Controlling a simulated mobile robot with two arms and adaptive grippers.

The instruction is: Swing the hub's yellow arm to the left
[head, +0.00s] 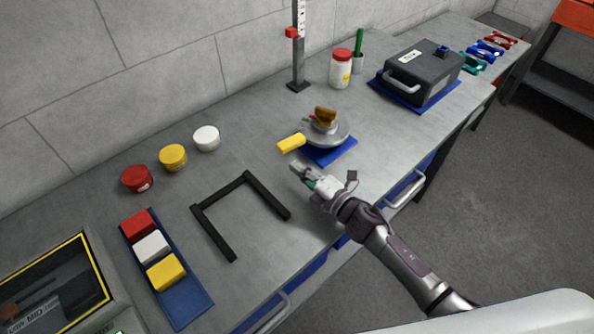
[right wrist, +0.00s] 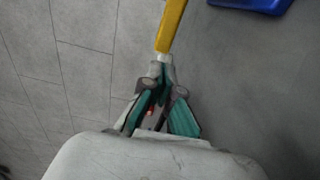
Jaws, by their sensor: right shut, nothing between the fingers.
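The hub (head: 336,135) is a grey disc on a blue base (head: 330,155), with a brownish-yellow piece on top. Its yellow arm (head: 291,143) sticks out to the left in the head view. My right gripper (head: 298,171) is shut and empty, low over the bench just in front of the yellow arm. In the right wrist view the yellow arm (right wrist: 171,28) lies just beyond my closed fingertips (right wrist: 162,63); I cannot tell whether they touch. A corner of blue (right wrist: 255,4) shows at the top there. My left gripper is not in view.
A black U-shaped frame (head: 222,188) lies left of my gripper. Red (head: 137,179), yellow (head: 173,157) and white (head: 206,138) round pots stand behind it. A red-lidded jar (head: 340,70), a scale post (head: 298,50) and a dark case (head: 420,75) stand beyond the hub.

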